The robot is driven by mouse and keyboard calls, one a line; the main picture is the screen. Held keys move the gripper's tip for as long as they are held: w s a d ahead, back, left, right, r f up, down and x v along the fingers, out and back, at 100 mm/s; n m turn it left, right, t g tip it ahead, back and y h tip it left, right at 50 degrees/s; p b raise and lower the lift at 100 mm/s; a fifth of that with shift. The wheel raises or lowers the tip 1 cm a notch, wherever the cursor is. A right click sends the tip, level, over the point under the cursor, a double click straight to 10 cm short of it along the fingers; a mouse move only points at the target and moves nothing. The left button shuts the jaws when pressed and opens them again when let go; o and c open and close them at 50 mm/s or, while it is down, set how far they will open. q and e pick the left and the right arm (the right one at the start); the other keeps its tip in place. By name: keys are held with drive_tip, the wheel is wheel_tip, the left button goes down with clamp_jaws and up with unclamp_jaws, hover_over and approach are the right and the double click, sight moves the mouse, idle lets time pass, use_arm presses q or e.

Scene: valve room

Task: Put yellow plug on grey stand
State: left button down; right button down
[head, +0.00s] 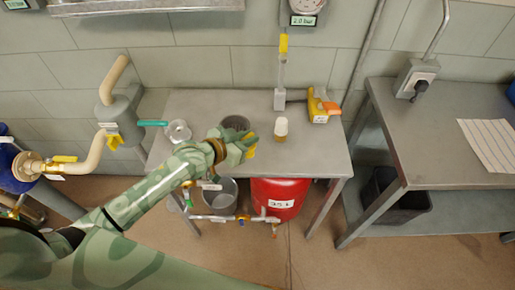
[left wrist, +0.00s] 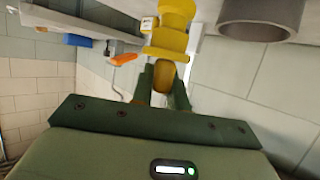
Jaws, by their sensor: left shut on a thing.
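My left gripper (head: 245,146) reaches over the table from the left. It is shut on the yellow plug (head: 251,151). In the left wrist view the plug (left wrist: 171,38) stands out from between the green fingers (left wrist: 164,82), with its wider collar just beyond the tips. The grey stand (head: 236,121) is a round grey cylinder on the table, just behind the gripper and partly hidden by it. It also shows in the left wrist view (left wrist: 258,30) at the upper right, apart from the plug. My right gripper is not in view.
On the grey table (head: 310,160) stand a white-topped jar (head: 281,127), a yellow device with an orange part (head: 320,107), a glass dish (head: 178,131) and an upright pipe with a yellow top (head: 281,75). The table's right front is clear. A red tank (head: 281,195) sits beneath.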

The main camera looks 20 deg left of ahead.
use_arm(q)
drive_tip(key=shift+w+d+f+b, duration=0.35)
drive_tip(key=shift+w+f+b, duration=0.1)
drive_tip(key=shift+f, duration=0.75)
drive_tip(key=shift+w+d+f+b, duration=0.3)
drive_tip(key=shift+d+f+b, duration=0.15)
drive_tip(key=shift+f, duration=0.7)
drive_tip(key=shift+w+d+f+b, duration=0.3)
drive_tip(key=shift+w+f+b, duration=0.15)
drive_tip(key=shift+f, duration=0.75)
drive_tip(key=shift+s, duration=0.1)
